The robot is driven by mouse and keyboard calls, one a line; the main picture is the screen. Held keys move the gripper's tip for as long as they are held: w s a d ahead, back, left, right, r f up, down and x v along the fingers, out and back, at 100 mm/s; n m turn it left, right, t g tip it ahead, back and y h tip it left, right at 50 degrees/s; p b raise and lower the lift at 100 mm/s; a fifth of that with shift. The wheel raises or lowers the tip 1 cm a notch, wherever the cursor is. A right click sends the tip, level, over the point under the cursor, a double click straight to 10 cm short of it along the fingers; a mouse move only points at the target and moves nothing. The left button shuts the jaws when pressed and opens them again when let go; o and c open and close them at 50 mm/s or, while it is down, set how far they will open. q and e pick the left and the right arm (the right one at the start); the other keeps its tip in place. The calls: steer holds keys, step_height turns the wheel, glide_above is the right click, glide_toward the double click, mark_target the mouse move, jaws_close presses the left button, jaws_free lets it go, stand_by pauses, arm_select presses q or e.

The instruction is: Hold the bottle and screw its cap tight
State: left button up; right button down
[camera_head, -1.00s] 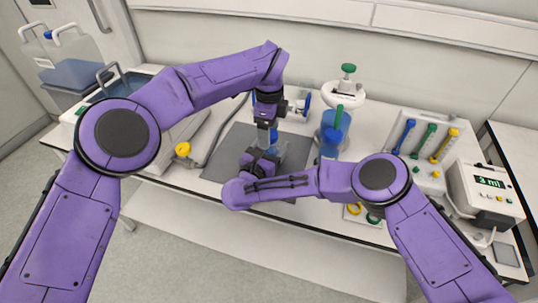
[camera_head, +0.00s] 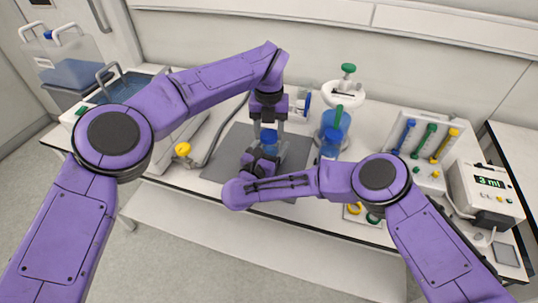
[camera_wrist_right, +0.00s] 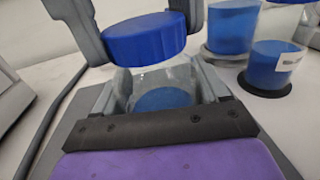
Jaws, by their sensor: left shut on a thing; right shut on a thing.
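My left gripper (camera_head: 268,128) points down from above, with its fingers on both sides of a blue cap (camera_head: 269,137). The cap (camera_wrist_right: 145,40) also shows large in the right wrist view, between two grey fingers. My right gripper (camera_head: 260,163) is shut on the clear bottle from the near side, over the dark mat. In the right wrist view the bottle (camera_wrist_right: 160,80) stands between the right fingers, with blue liquid inside. The cap is directly over the bottle's top. The neck is hidden, so I cannot tell how far the cap is seated.
A dark mat (camera_head: 222,160) lies under the grippers. A blue beaker (camera_head: 331,143) and a stand with a green knob (camera_head: 348,69) are to the right. A rack with colored tools (camera_head: 425,140) and a display device (camera_head: 488,185) stand farther right.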

arm_select(q)
steer(key=m, duration=1.1)
steer(key=shift+m, duration=0.3)
steer(key=o, duration=1.2)
steer(key=shift+c, duration=0.2)
steer(key=shift+r, duration=2.25)
steer(key=shift+c, duration=0.3)
